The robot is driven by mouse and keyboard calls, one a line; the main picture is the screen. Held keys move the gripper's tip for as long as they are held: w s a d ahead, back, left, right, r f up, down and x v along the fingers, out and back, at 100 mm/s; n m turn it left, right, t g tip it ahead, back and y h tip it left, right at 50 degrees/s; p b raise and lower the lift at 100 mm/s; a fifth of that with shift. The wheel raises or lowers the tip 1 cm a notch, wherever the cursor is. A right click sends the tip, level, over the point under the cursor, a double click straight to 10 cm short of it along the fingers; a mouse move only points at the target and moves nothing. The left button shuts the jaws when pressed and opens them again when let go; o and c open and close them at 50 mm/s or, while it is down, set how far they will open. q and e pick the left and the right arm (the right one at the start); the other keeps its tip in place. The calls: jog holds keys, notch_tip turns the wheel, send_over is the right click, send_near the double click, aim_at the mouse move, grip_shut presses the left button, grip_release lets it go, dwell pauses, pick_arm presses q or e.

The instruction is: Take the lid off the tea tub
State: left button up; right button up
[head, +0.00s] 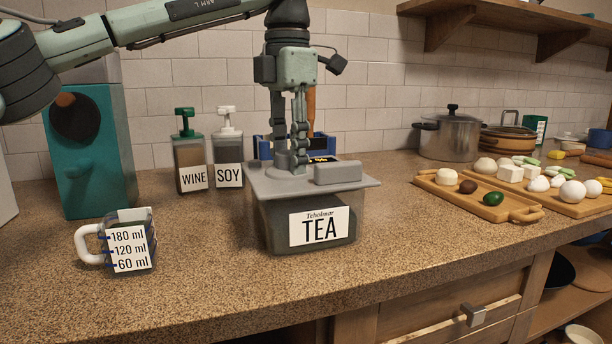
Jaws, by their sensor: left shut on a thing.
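The tea tub (272,226) is a see-through grey box with a white TEA label, standing near the middle of the counter. Its flat grey lid (362,184) lies across the top, with a raised grey block on its right part. The lid overhangs the tub on the right; I cannot tell if there is a gap beneath it. My left gripper (291,163) points straight down onto the left part of the lid and is shut on it. The exact grip spot is hidden by the fingers. My right gripper is not in view.
A measuring cup (130,244) stands to the left, near a teal box (92,150). WINE (190,157) and SOY (228,155) bottles and a blue holder (263,147) are behind. Boards with food (455,196) and a pot (449,138) lie right. Counter in front is clear.

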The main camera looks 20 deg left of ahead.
pick_arm(q)
jog(key=shift+r, duration=0.45)
notch_tip(320, 180, up, 4)
jog(key=shift+s+a+f, duration=0.15)
jog(key=shift+f, duration=0.05)
jog(key=s+a+r, duration=0.2)
jog(key=s, duration=0.1)
jog(key=s+a+r+p, duration=0.1)
jog(key=s+a+r, duration=0.1)
jog(key=s+a+r+p, duration=0.1)
jog(key=s+a+r, duration=0.1)
jog(key=s, duration=0.1)
jog(key=shift+s+a+r, duration=0.25)
jog(key=shift+s+a, duration=0.1)
jog(key=shift+a, duration=0.05)
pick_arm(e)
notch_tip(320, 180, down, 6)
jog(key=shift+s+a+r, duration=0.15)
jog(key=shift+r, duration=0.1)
